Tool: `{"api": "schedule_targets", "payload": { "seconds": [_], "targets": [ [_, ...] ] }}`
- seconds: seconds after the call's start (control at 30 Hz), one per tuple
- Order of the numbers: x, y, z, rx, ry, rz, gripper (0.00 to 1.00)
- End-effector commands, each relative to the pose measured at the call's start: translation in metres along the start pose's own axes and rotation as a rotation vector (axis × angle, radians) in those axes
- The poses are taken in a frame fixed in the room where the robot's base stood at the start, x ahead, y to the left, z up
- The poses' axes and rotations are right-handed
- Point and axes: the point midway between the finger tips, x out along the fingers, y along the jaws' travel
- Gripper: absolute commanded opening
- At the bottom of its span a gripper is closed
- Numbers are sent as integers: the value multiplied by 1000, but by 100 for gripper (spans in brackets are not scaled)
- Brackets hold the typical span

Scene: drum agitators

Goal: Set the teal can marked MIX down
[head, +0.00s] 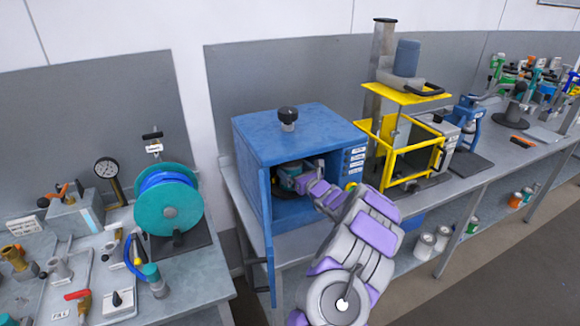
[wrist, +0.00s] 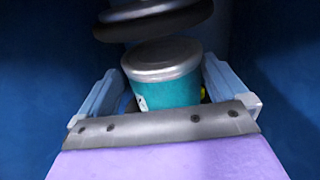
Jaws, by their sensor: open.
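The teal can (wrist: 165,88) with a grey lid stands between the two fingers of my gripper (wrist: 162,85) in the wrist view. The fingers are apart, one on each side of the can, and do not visibly press on it. The MIX marking is not readable. A dark round disc (wrist: 152,18) hangs just above the can's lid. The can's base is hidden.
The cabinet door (head: 268,235) stands open on the left. A yellow-framed machine (head: 400,155) is close on the right. A teal hose reel (head: 168,208) stands on the left bench. White cans (head: 423,246) stand on the shelf below the bench.

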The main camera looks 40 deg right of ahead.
Motion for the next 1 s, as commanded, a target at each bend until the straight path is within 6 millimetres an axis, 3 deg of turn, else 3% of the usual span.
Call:
{"api": "schedule_targets", "payload": {
  "seconds": [0.2,0.4,0.6,1.0],
  "targets": [
    [-44,-2,2,5,-1,-4,100],
    [-71,-1,0,4,2,-4,100],
    [-80,0,-1,0,2,-1,100],
    [-80,0,-1,0,1,-1,100]
  ]
}}
